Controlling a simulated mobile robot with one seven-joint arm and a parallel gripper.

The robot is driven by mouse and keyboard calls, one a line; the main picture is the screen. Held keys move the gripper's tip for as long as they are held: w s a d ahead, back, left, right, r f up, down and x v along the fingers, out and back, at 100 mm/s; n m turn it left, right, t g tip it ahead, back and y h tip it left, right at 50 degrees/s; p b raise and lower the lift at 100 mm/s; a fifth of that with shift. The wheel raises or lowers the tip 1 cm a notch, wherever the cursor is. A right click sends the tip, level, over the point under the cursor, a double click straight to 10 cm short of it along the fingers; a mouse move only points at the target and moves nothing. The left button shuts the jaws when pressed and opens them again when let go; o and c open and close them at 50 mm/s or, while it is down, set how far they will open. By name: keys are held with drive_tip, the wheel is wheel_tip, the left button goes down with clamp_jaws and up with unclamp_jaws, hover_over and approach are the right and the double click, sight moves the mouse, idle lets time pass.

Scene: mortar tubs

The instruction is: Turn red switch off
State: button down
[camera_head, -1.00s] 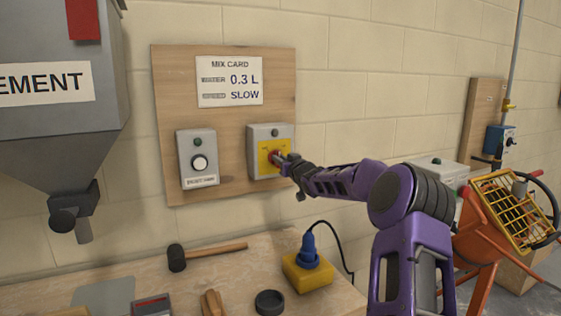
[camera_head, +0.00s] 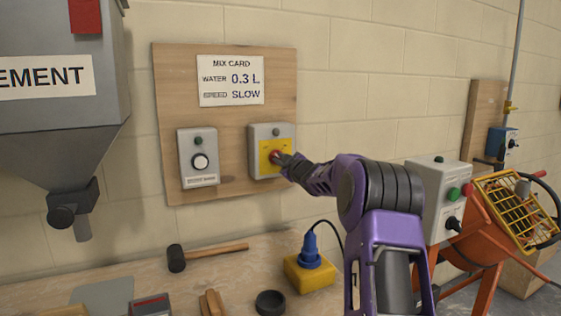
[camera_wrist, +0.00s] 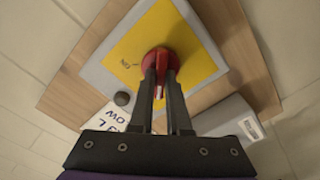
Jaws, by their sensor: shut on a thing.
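The red switch (camera_wrist: 172,62) is a rotary knob on a yellow plate (camera_wrist: 135,57) of a grey box (camera_head: 257,132), mounted on the wooden wall board. In the head view the red switch (camera_head: 275,156) is partly hidden by my gripper. My gripper (camera_wrist: 160,85) is shut on the red switch, with one finger on each side of its handle. The word ON shows on the yellow plate, left of the knob in the wrist view. A dark round lamp (camera_head: 276,132) sits on the box above the plate.
The bench below holds a mallet (camera_head: 177,258), a yellow block with a blue plug (camera_head: 310,268) and a black ring. An orange mixer (camera_head: 480,240) stands right.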

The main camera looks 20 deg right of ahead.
drive_tip(key=shift+n, duration=0.3)
drive_tip(key=c, duration=0.9)
unclamp_jaws()
drive_tip(key=shift+s, duration=0.15)
drive_tip(key=s, duration=1.7)
drive_tip(key=shift+s+d, duration=0.1)
drive_tip(key=shift+d, duration=0.2)
